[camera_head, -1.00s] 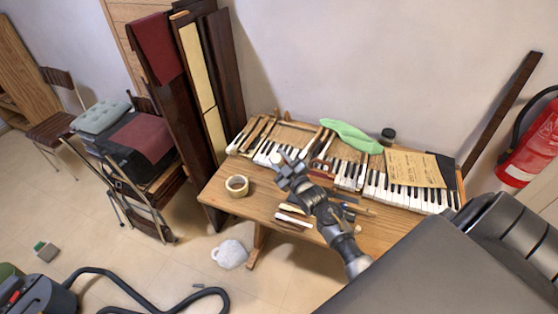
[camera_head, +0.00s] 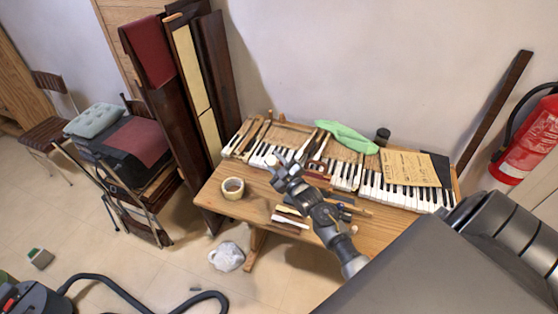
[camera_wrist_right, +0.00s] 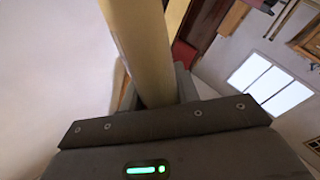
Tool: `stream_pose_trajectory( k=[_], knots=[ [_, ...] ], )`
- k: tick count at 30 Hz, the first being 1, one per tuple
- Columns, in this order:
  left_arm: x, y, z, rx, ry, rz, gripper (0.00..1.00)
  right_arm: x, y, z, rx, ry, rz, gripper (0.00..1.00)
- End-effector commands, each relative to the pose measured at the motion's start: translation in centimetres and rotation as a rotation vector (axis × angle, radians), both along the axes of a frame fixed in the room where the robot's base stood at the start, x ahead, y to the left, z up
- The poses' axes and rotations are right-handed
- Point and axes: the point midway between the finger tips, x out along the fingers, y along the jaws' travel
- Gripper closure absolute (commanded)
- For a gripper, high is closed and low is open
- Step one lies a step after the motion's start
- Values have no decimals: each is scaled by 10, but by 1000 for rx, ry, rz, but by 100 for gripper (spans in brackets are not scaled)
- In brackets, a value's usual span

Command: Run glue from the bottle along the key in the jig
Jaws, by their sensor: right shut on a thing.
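My right gripper (camera_head: 279,170) is over the middle of the wooden table (camera_head: 215,198), in front of the piano keys. It is shut on a pale cream cylinder, which I take to be the glue bottle (camera_wrist_right: 146,45); in the right wrist view it rises from between the jaws. In the head view only a small pale tip (camera_head: 271,160) of it shows. A loose white key (camera_head: 290,222) lies near the table's front edge. I cannot make out the jig; my gripper and arm hide part of the table there. My left gripper is not in view.
A tape roll (camera_head: 232,188) sits at the table's left. A green cloth (camera_head: 346,137), a dark jar (camera_head: 382,135) and a paper sheet (camera_head: 405,168) lie toward the back. Several tools lie beside my arm. Tall dark panels (camera_head: 215,75) lean at the left.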

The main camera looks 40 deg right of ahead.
Motion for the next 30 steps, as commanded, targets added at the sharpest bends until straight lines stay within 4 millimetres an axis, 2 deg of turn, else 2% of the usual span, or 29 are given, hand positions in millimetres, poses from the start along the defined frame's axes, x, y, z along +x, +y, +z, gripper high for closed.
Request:
stream_pose_trajectory(
  k=[18,30],
  knots=[
    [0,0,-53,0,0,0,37,0,0,-63,1,-1,1,91],
    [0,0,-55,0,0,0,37,-1,0,-66,1,-2,0,91]
  ],
)
